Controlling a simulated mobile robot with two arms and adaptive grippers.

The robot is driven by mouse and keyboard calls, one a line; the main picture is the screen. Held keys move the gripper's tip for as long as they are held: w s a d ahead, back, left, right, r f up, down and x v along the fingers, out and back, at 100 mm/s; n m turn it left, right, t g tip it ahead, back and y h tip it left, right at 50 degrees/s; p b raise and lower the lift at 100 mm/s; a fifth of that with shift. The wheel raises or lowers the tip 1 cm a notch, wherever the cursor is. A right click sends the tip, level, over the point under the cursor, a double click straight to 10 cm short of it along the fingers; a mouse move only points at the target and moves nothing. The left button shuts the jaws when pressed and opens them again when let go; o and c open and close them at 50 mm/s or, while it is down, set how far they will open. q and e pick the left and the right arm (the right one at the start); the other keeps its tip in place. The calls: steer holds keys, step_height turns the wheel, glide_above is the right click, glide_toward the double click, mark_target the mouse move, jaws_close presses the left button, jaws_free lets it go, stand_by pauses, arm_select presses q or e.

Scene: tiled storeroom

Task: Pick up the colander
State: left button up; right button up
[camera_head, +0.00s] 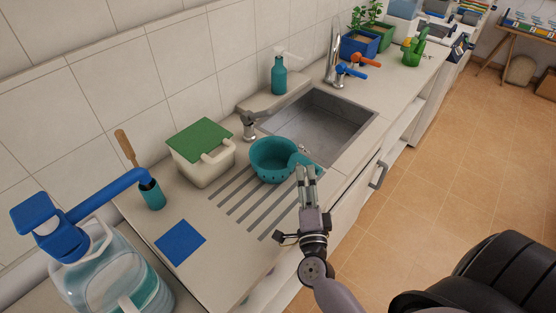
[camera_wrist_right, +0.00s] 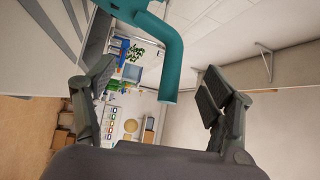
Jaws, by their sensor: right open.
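The teal colander (camera_head: 270,162) sits upright on the ribbed drainboard beside the sink, its handle (camera_head: 303,160) toward the right. My right gripper (camera_head: 306,172) is at the handle end, on the counter's front side, with the fingers pointing toward the handle. In the right wrist view the gripper (camera_wrist_right: 155,85) is open, with its fingers wide apart. The curved teal handle (camera_wrist_right: 172,62) shows between the fingers there, without visible contact with either. The colander's bowl is mostly out of that view. My left gripper is not in view.
A white box with a green lid (camera_head: 203,150) stands close left of the colander. The sink (camera_head: 322,118) lies to its right, with a soap bottle (camera_head: 279,75) behind. A blue cloth (camera_head: 181,243), a brush holder (camera_head: 152,195) and a large water jug (camera_head: 110,270) are at left.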

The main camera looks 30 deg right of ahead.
mark_target(303, 164)
steer(key=p+x, duration=0.1)
steer(key=x, duration=0.2)
steer(key=p+x, duration=0.1)
steer(key=x, duration=0.2)
steer(key=shift+w+f, duration=0.15)
steer(key=shift+w, duration=0.2)
steer(key=shift+s, duration=0.1)
steer(key=shift+c, duration=0.3)
